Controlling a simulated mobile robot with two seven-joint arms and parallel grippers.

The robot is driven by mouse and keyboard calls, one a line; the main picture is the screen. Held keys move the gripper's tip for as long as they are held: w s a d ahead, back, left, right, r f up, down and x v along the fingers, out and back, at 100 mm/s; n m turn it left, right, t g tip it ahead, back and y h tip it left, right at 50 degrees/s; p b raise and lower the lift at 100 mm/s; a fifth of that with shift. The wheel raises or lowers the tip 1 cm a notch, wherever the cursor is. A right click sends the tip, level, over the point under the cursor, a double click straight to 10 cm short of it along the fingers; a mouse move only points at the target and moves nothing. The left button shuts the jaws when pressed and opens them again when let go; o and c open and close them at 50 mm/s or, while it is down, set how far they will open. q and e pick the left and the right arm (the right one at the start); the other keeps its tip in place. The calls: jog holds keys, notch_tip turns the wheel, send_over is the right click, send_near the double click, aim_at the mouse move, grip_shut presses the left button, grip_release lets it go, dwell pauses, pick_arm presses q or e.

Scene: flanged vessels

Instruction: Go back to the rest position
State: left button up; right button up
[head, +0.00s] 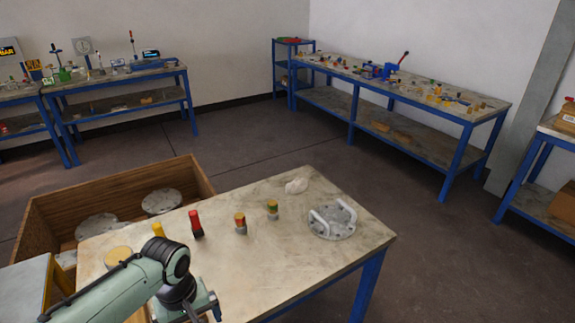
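My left gripper (203,308) is at the bottom edge of the head view, at the end of my green-grey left arm, over the near part of the worktable (290,265). Its fingers are mostly cut off by the frame, so their opening does not show, and no held thing is visible. A round grey flange with two white handles (331,222) lies flat on the right part of the table, well apart from the gripper. My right arm and gripper are out of view.
A wooden crate (120,188) holding grey discs stands behind left. Blue-legged benches line the walls; the floor between is clear.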

pick_arm(q)
jog(key=s+d+f+m+g+h+p, duration=0.1)
jog(key=d+f+h, duration=0.1)
jog(key=f, duration=0.8)
jog(key=s+d+f+m+h+p, duration=0.1)
jog(key=d+f+p, duration=0.15)
jog(key=f, duration=0.75)
jog(key=s+d+f+p, duration=0.2)
jog(key=s+f, duration=1.3)
jog(key=s, duration=0.3)
jog(key=shift+s+d+f+h, duration=0.15)
jog(key=shift+s+d+h, duration=0.15)
jog(key=shift+s, duration=0.05)
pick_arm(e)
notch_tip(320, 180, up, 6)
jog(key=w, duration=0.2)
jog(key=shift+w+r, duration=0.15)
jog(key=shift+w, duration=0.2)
